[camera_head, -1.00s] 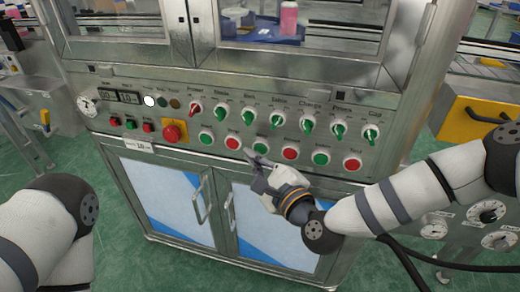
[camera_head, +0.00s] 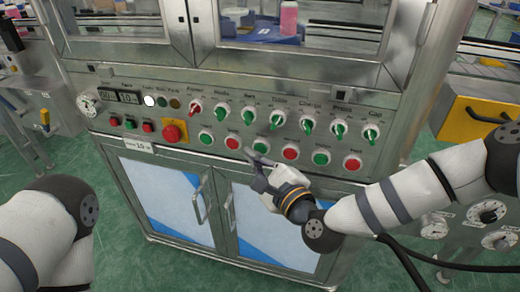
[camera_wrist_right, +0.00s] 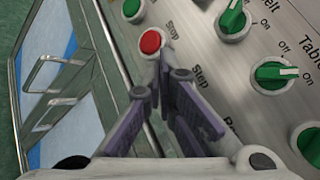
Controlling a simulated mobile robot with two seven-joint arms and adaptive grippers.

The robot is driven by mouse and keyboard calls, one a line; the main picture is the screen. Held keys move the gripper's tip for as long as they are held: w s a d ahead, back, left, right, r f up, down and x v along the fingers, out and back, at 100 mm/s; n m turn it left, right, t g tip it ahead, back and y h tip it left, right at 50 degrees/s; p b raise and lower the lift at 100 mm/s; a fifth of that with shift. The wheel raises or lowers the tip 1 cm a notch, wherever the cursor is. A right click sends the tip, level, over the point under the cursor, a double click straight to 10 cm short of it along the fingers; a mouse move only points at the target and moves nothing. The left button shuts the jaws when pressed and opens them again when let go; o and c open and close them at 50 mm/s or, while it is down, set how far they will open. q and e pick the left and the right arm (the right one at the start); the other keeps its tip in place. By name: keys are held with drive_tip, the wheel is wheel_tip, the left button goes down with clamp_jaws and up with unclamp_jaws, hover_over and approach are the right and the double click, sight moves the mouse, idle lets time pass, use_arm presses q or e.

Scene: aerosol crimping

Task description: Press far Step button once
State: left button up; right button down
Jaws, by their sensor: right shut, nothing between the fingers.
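The machine's front panel (camera_head: 270,118) carries a lower row of alternating green and red push buttons. My right gripper (camera_head: 248,152) is shut and empty, its tips just below the row, between the left red button (camera_head: 232,143) and the middle green button (camera_head: 260,148). In the right wrist view the closed fingertips (camera_wrist_right: 161,60) point at the panel right beside that red button (camera_wrist_right: 150,42); contact cannot be told. A label that seems to read "Step" (camera_wrist_right: 199,76) is printed right of the fingers. The fingers hide part of the button row. My left gripper is out of view.
Above the row are several selector knobs, such as a green one (camera_head: 308,125) and a red one (camera_head: 195,109). A red emergency stop (camera_head: 173,132) sits to the left. Cabinet doors with handles (camera_head: 228,215) are below.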

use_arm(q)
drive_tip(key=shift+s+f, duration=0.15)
use_arm(e)
drive_tip(key=shift+w+d, duration=0.1)
drive_tip(key=shift+w, duration=0.25)
use_arm(q)
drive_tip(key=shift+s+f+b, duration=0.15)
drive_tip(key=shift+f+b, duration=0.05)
drive_tip(key=shift+b, duration=0.1)
use_arm(e)
drive_tip(key=shift+w+d, duration=0.15)
drive_tip(key=shift+w, duration=0.2)
idle(0.3)
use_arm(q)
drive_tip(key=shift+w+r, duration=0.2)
use_arm(e)
drive_tip(key=shift+s+a, duration=0.25)
drive_tip(key=shift+s, duration=0.55)
use_arm(q)
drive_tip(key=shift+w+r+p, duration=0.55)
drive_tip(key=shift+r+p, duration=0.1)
drive_tip(key=shift+p, duration=0.15)
use_arm(e)
drive_tip(key=s, duration=0.1)
drive_tip(key=s+a, duration=0.1)
drive_tip(key=s, duration=0.2)
drive_tip(key=shift+s+a, duration=0.3)
drive_tip(key=shift+s, duration=0.05)
